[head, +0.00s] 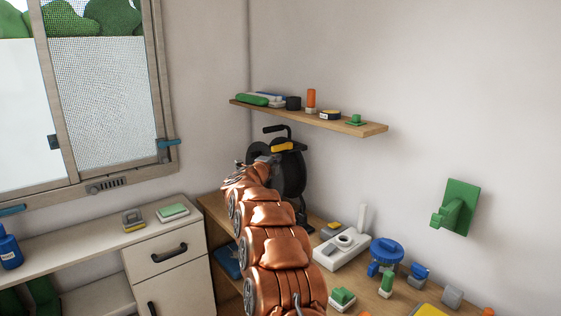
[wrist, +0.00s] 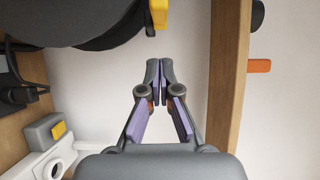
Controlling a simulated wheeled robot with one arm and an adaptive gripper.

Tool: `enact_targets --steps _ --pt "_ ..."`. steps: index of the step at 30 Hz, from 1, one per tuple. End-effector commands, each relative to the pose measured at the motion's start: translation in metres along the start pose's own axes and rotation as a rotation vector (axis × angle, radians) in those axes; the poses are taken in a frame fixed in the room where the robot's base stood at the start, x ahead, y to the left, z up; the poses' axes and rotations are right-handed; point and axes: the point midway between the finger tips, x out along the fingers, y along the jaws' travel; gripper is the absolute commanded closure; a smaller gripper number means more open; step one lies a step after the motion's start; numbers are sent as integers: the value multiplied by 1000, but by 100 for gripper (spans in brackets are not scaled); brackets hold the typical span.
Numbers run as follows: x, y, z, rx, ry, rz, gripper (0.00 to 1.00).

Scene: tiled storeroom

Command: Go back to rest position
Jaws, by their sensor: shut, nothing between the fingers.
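My gripper (wrist: 160,83) is shut and empty in the wrist view, its fingertips together in front of the pale wall. In the head view my copper-coloured arm reaches up from the bottom middle over the wooden workbench. The arm's far end is beside the black cable reel (head: 288,170), and the fingers cannot be made out there. The reel's dark round side (wrist: 85,18) and yellow part (wrist: 159,14) fill the upper left of the wrist view. The wooden wall shelf (wrist: 228,110) runs close to the right of the fingers.
The wall shelf (head: 340,124) carries several small items, including an orange cylinder (head: 311,98). The bench holds a white device (head: 341,250) and a blue round-topped object (head: 386,251). A green bracket (head: 456,208) is on the right wall. White drawers (head: 165,255) stand at left.

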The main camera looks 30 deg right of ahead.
Motion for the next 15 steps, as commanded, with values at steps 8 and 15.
enact_targets --steps 8,15 --pt "-31 0 9 1 -2 -1 100" --pt "-41 1 11 -1 -2 1 100"
